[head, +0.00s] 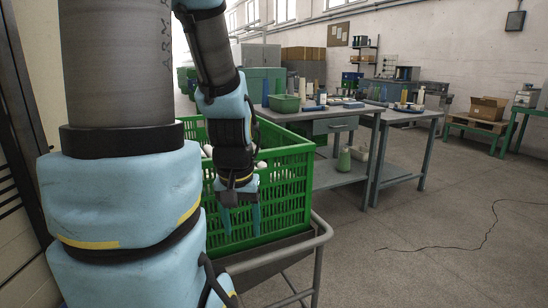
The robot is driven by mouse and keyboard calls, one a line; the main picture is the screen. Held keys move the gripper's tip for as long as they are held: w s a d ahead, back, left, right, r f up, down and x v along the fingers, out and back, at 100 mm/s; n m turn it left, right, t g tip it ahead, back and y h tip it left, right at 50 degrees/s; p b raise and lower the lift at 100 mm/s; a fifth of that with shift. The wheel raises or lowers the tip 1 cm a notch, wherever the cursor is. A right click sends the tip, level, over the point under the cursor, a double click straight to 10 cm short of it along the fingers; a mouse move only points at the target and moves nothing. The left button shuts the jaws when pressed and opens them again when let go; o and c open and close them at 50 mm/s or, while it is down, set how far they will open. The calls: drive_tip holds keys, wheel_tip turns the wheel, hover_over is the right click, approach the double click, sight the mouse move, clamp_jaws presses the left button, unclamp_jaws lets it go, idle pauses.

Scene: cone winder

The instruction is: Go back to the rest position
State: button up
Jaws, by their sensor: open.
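My gripper (241,218) hangs at the end of my light blue and dark arm, pointing down, left of the picture's middle. Its two blue fingers are apart, with nothing visible between them. It is in front of the near side of a green slatted crate (287,183). I cannot tell whether it touches the crate. My upper arm fills the left of the view and hides part of the crate. Some white rounded things (261,165) show inside the crate near its rim.
The crate stands on a grey metal cart with a tubular rail (322,232). Grey workbenches (345,116) with bottles, cones and a green bin (284,103) stand behind. A cardboard box (488,108) is on a pallet stand at the right. A black cable (484,240) lies on the otherwise clear floor.

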wheel_tip(320, 180, up, 12)
drive_tip(key=p, duration=1.1)
drive_tip(key=shift+r, duration=0.25)
drive_tip(key=shift+d, duration=0.1)
idle(0.4)
